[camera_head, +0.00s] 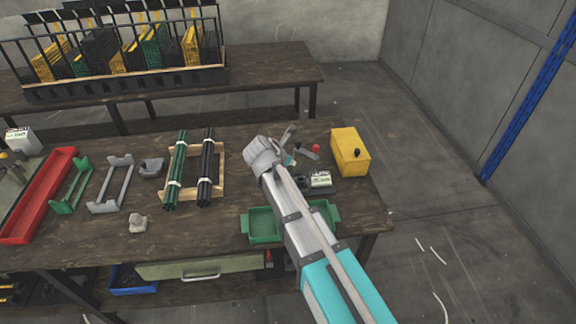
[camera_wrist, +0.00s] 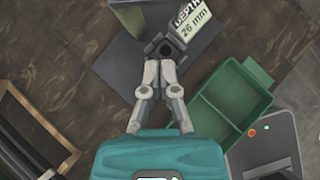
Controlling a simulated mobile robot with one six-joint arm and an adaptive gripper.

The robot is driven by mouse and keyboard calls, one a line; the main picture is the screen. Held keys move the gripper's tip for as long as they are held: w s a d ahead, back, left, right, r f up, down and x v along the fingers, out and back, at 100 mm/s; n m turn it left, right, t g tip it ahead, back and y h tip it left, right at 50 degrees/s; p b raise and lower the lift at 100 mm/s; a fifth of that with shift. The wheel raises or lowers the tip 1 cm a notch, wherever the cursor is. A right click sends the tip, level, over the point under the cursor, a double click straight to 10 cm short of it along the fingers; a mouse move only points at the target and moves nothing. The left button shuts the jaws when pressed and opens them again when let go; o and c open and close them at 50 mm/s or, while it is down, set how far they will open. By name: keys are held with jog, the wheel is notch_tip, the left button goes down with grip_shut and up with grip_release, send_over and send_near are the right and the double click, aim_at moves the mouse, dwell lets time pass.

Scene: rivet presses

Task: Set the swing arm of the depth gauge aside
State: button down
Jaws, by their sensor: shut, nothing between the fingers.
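The depth gauge shows in the head view as a dark base with a white label (camera_head: 320,179), right of my wrist. In the wrist view its label (camera_wrist: 193,20) reads "DEPTH 26 mm", above a dark grey plate (camera_wrist: 128,62). A dark block with a round hole (camera_wrist: 166,46) sits beside the label, with a grey bar reaching up and left from it; it looks like the swing arm, but I cannot tell its joint clearly. My gripper (camera_wrist: 160,64) is shut and empty, its fingertips over or against this block; contact is unclear. In the head view my arm partly hides the gauge area.
A green divided tray (camera_head: 262,224) lies at the bench's front edge, partly behind my arm; it is at right in the wrist view (camera_wrist: 232,102). A yellow box (camera_head: 350,152) stands right of the gauge. Green and black rods (camera_head: 206,168) lie on a wooden frame to the left.

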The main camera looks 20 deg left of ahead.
jog(key=w+d+f+b, duration=0.1)
jog(key=w+f+b, duration=0.1)
jog(key=w, duration=0.4)
jog(key=shift+w+d+f, duration=0.35)
jog(key=shift+d+f, duration=0.05)
jog(key=shift+f, duration=0.05)
